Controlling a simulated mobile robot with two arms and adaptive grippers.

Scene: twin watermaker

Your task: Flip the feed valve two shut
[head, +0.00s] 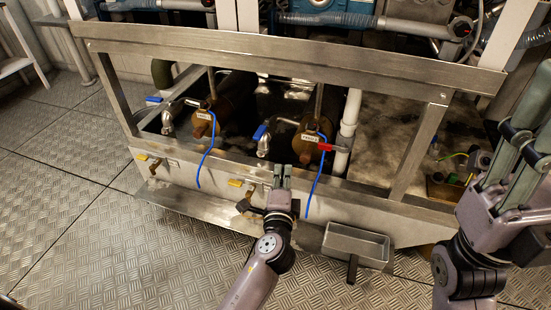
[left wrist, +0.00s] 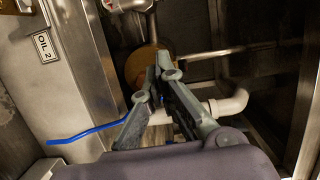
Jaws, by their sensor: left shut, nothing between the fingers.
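Two metal valves with blue levers sit in the open steel bay in the head view, the left lever (head: 154,99) and the middle lever (head: 260,131). Small pale labels hang by them, the left label (head: 203,116) and the right label (head: 309,138); their print is too small to read surely. A red handle (head: 325,147) sits by the white pipe, right of the right label. My left gripper (head: 282,170) is shut and empty at the bay's front edge, below these handles; its fingertips also show in the left wrist view (left wrist: 165,65). My right gripper (head: 520,150) is partly cut off at the right edge.
Yellow handles (head: 235,183) sit low on the front panel. Blue tubes (head: 316,180) hang over the front sill. A steel tray (head: 357,243) juts out at the right. A steel rail (head: 270,55) crosses above the bay. A plate reading OIL 2 (left wrist: 44,46) is on a post.

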